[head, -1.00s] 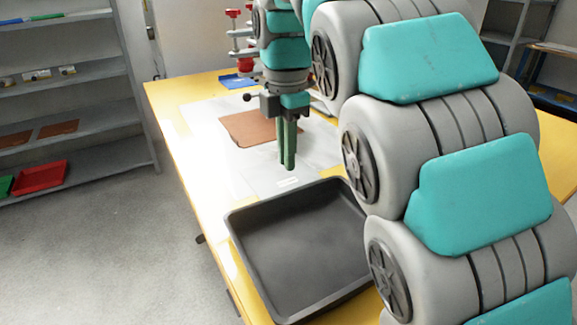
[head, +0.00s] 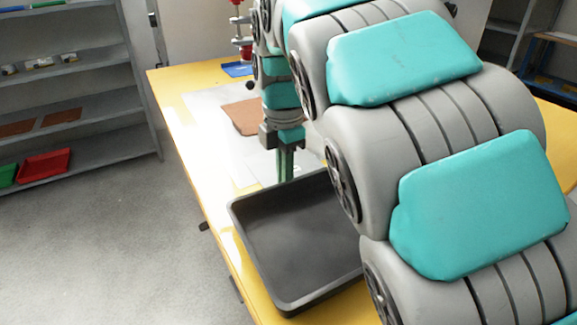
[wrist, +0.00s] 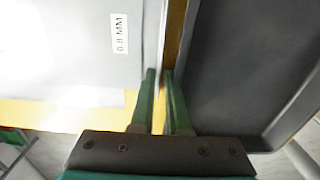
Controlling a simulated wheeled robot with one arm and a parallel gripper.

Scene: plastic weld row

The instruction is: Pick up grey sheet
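The grey sheet (wrist: 60,50) is pale and flat, with a "0.8 MM" label, at the left of the wrist view. In the head view, part of the light sheet (head: 253,160) shows beside my gripper. My gripper (wrist: 160,74) points down at the sheet's right edge, beside the black tray. Its two green fingers stand a narrow gap apart, with a pale strip of sheet edge visible between them. I cannot tell whether they touch it. In the head view, the gripper (head: 286,180) is just behind the tray's far rim, partly hidden by it.
The black tray (head: 238,222) is empty and stands close in front of my gripper on the yellow table (head: 180,110). A brown sheet (head: 240,115) lies farther back. A shelf (head: 100,115) with trays stands at the left. My arm hides the table's right side.

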